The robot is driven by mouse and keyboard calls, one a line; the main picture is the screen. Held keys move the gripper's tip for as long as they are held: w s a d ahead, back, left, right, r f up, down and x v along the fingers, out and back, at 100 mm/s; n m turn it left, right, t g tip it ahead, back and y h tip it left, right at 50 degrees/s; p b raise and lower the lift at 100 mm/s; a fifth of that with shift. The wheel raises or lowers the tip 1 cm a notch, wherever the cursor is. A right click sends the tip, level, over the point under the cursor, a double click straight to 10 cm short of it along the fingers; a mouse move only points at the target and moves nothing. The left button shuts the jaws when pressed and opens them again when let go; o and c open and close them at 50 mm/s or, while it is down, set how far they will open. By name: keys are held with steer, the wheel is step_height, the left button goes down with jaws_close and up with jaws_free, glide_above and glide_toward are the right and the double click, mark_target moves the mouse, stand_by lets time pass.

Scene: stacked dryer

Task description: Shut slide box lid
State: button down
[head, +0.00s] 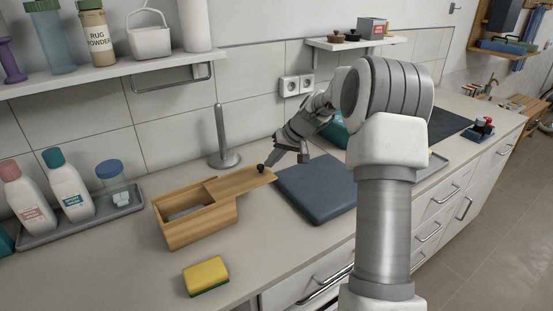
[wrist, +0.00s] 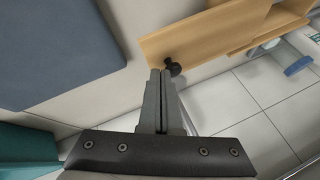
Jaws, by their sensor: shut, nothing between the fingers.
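The wooden slide box (head: 196,226) stands on the counter with its left part open; something greyish shows inside. Its lid (head: 238,184) is slid out to the right and overhangs the box's right end. A small dark knob (head: 261,168) sits near the lid's outer end. My gripper (head: 270,163) is shut and empty just right of the knob. In the wrist view, the lid (wrist: 205,38) lies ahead and the knob (wrist: 173,68) is beside the closed fingertips (wrist: 160,73), very close; I cannot tell whether they touch.
A dark blue board (head: 316,190) lies right of the box, below my arm. A metal upright holder (head: 222,140) stands behind the box. A tray (head: 82,222) with bottles is at left, and a yellow sponge (head: 205,275) lies in front. The counter left of the sponge is clear.

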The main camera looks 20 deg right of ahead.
steer(key=shift+a, duration=0.1)
steer(key=b, duration=0.5)
glide_toward(217, 189)
steer(key=x, duration=0.4)
steer(key=shift+w+f, duration=0.15)
